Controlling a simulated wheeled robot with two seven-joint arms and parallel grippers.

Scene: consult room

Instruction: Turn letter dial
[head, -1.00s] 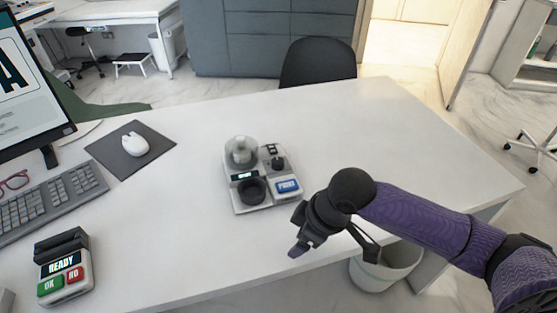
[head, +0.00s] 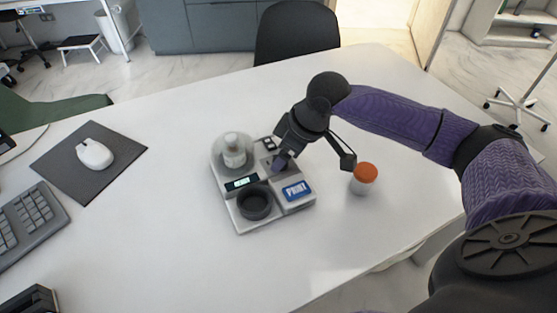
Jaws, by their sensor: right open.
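A grey device (head: 245,226) stands on the desk with a clear dome, a small lit display (head: 241,183), a black round cup (head: 254,203) and a blue PRINT button (head: 297,191). My right gripper (head: 281,162) is open and reaches down over the device's back right part, just behind the PRINT button. The small dark knob that showed there earlier, which looks like the letter dial, is now mostly hidden by the gripper. I cannot tell whether the fingers touch it. My left gripper is not in view.
A bottle with an orange cap (head: 365,173) stands right of the device, close under my right arm. A mouse (head: 95,154) on a dark pad (head: 70,172) and a keyboard (head: 28,222) lie at left. A black chair (head: 297,30) stands behind the white desk (head: 180,250).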

